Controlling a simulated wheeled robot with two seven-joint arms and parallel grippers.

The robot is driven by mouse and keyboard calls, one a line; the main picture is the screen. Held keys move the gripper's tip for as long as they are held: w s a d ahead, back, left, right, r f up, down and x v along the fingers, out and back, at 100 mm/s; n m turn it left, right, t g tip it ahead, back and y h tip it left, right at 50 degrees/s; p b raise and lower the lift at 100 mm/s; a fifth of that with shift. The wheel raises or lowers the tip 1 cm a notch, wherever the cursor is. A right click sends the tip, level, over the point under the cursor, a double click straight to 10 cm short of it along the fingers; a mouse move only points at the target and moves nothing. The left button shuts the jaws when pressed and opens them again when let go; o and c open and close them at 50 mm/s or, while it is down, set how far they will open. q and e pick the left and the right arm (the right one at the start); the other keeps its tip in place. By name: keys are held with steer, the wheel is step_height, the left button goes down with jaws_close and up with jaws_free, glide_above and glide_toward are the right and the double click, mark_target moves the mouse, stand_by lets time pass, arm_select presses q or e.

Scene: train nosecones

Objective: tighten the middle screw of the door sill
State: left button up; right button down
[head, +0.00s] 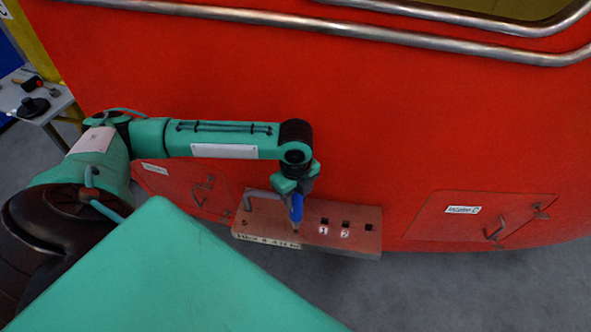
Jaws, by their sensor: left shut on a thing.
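The door sill (310,238) is a brownish-red plate at the foot of the red train wall, with several small dark holes or screw spots in its top. My left gripper (297,192) is above the left half of the sill, pointing down. It is shut on a blue screwdriver (296,208), which stands roughly upright with its tip at or just above the sill's top. The tip is too small to tell whether it touches a screw. Square dark holes show to the right of the screwdriver. My right gripper is not in view.
The red train wall (400,130) rises close behind the sill. A grey bent handle (262,194) is at the sill's left end. Metal handrails (400,38) cross the wall above. Hatches with latches flank the sill. A table (38,100) with tools stands at far left.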

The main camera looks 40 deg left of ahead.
arm_select(q)
steer(key=shift+f+p, duration=0.15)
steer(key=shift+p, duration=0.9)
stand_by(1.5)
steer(key=shift+r, duration=2.8)
